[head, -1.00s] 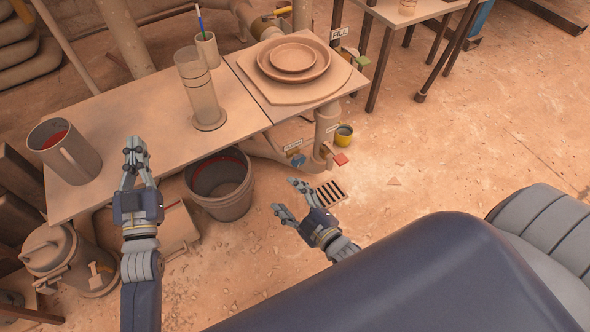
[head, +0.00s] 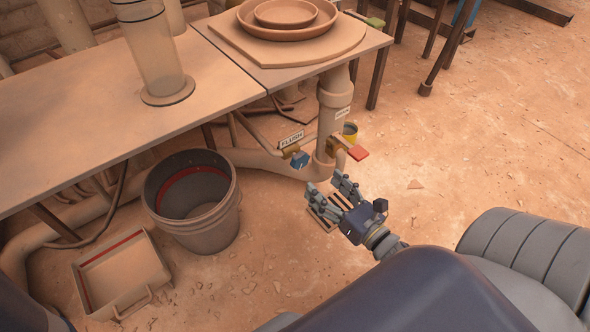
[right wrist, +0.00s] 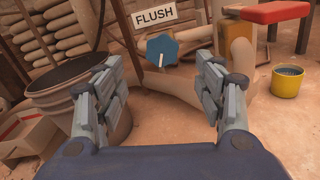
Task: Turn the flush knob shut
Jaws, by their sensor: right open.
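The flush knob (head: 300,160) is a small blue lobed knob with a white pointer mark, on a brass valve under the table. A white FLUSH label (head: 291,140) sits just above it. In the right wrist view the knob (right wrist: 162,51) faces me, centred between the fingers and beyond them, with its white mark pointing down. My right gripper (head: 330,190) is open and empty, below and to the right of the knob, apart from it. It also shows in the right wrist view (right wrist: 164,90). My left gripper is out of view.
A red handle (head: 358,153) on a second valve stands close right of the knob. A grey bucket (head: 195,235) is to the left, with a tray (head: 120,272) beside it. The tabletop (head: 80,115) overhangs behind. A yellow cup (head: 350,135) stands behind the pipe.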

